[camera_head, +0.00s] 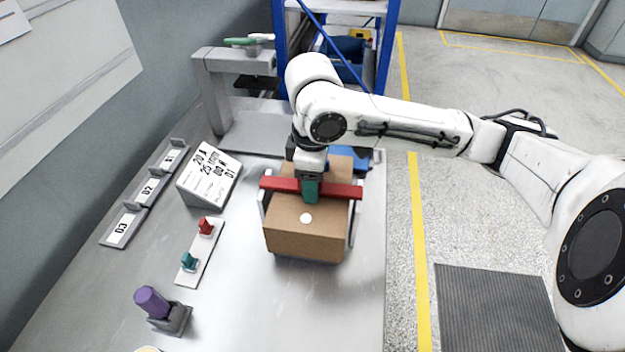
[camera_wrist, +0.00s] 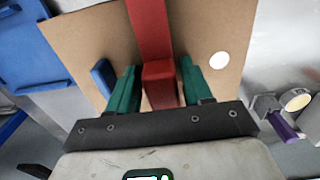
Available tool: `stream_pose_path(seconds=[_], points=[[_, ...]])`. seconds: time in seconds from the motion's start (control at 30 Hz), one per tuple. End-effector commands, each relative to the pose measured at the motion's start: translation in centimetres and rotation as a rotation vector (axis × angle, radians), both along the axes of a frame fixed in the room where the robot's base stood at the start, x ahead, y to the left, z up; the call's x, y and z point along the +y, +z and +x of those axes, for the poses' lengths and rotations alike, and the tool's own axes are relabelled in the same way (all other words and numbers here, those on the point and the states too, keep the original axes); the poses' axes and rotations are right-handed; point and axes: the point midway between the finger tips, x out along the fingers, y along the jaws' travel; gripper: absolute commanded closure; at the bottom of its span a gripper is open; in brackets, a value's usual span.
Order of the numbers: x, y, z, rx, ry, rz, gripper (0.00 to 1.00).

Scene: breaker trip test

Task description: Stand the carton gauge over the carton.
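The brown carton (camera_head: 306,236) sits on the grey table, with a white dot on its top. The carton gauge (camera_head: 337,190) is a red crossbar with grey legs at both sides of the carton. Its bar lies across the carton's top, and the legs point down beside it. I cannot tell whether the feet touch the table. My gripper (camera_head: 311,192) points down at the middle of the bar. In the wrist view, its green fingers (camera_wrist: 158,84) straddle the gauge's red grip block, with narrow gaps showing at both sides. The carton (camera_wrist: 90,40) fills the background there.
Left of the carton are a display sign (camera_head: 209,176), a strip with red and teal pegs (camera_head: 202,252), a purple peg in a holder (camera_head: 165,312), and numbered bins (camera_head: 146,192). A blue rack (camera_head: 385,45) stands behind. The table's front middle is clear.

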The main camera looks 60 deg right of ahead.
Motion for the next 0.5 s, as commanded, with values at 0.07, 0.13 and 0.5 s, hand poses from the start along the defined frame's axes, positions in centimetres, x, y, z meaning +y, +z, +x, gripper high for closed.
stream_pose_path(seconds=[0.07,0.13,0.5], points=[[0.4,-0.5,-0.2,0.012,0.007,0.009,0.35],[0.5,-0.5,-0.2,0.014,0.008,0.011,0.34],[0.5,0.6,-0.2,0.011,0.010,0.013,0.34]])
